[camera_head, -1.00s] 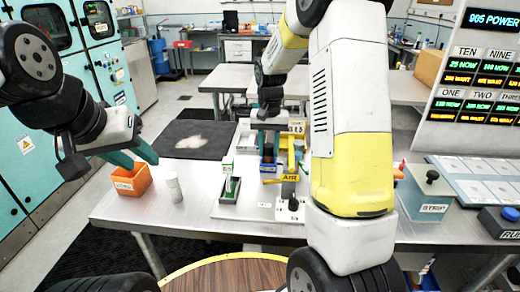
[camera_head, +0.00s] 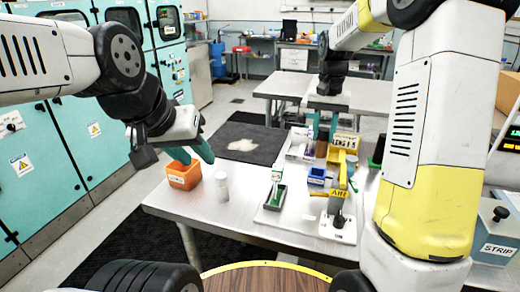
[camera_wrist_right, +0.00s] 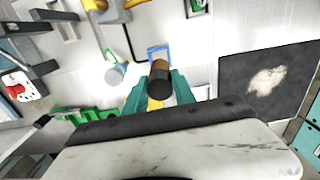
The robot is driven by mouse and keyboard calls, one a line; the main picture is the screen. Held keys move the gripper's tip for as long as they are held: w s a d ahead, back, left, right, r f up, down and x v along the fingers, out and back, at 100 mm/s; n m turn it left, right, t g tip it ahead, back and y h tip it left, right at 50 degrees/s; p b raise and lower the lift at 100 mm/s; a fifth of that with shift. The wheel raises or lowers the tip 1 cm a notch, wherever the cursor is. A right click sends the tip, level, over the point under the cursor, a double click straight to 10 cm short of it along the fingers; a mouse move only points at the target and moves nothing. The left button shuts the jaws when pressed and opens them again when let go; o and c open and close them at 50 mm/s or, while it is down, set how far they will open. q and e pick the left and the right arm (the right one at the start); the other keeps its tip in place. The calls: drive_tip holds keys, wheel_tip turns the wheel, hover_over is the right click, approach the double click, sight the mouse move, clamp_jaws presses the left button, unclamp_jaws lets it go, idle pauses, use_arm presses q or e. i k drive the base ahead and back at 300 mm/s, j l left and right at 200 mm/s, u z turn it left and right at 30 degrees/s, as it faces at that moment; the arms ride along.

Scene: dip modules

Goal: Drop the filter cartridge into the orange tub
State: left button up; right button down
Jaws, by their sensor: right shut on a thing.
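The filter cartridge, a short cylinder with a brown body and a black end (camera_wrist_right: 158,82), is between the teal fingers of my right gripper (camera_wrist_right: 160,92). In the head view the brown cartridge (camera_head: 321,149) shows between those fingers, above and behind the small blue holder (camera_head: 318,180). My right gripper (camera_head: 321,130) is shut on it. The orange tub (camera_head: 184,178) stands at the table's left end. My left gripper (camera_head: 191,153) is open, its teal fingers apart just over the tub. The tub's inside is mostly hidden.
A white cylinder (camera_head: 222,188) stands just right of the tub. A dark mat (camera_head: 235,145) lies behind the tub.

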sight(192, 181)
drive_tip(key=j, duration=2.1)
